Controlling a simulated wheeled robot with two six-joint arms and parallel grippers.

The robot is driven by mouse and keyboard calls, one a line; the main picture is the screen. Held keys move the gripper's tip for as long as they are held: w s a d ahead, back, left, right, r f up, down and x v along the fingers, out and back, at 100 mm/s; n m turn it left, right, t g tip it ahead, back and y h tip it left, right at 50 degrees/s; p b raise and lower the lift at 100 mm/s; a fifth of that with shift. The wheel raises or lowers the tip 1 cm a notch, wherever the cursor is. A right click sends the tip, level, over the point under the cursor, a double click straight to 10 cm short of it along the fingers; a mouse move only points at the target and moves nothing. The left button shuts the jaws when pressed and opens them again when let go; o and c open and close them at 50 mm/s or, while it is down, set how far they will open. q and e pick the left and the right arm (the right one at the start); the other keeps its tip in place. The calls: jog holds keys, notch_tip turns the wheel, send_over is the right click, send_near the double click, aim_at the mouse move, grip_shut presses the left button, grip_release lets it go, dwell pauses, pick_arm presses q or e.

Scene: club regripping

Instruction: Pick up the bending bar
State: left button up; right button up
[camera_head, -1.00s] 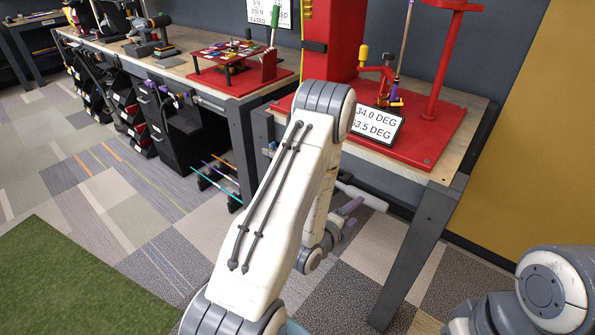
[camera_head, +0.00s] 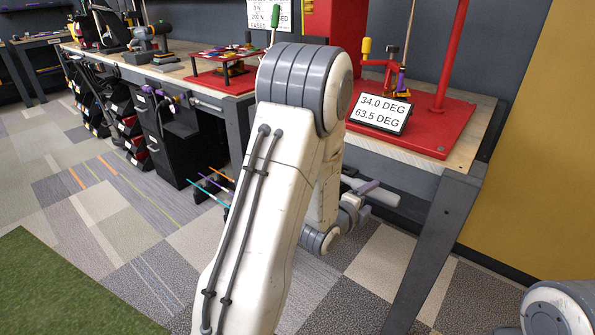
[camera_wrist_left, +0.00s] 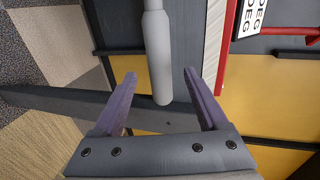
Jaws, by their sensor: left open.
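The bending bar shows in the left wrist view as a light grey rounded rod (camera_wrist_left: 160,60), coming in from the top with its free end between my fingers. In the head view a pale grey bar (camera_head: 384,196), which looks like the same one, sticks out under the front edge of the red-topped bench. My left gripper (camera_wrist_left: 159,74), with purple fingers, is open around the bar's end, with gaps on both sides. In the head view the left gripper (camera_head: 364,189) is small and partly hidden behind my left arm. My right gripper is out of view.
A display (camera_head: 380,113) reading 34.0 DEG and 63.5 DEG stands on the red plate (camera_head: 440,120). The bench leg (camera_head: 432,245) is just right of my left gripper. A black drawer unit (camera_head: 170,140) and coloured rods (camera_head: 215,187) are at left.

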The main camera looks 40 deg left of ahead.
aim_at(373, 194)
pick_arm(q)
jog(key=shift+w+b, duration=0.15)
jog(key=shift+b, duration=0.3)
jog(key=x, duration=0.5)
jog(key=shift+a+f, duration=0.1)
jog(key=shift+a, duration=0.1)
grip_shut()
dwell(1.0)
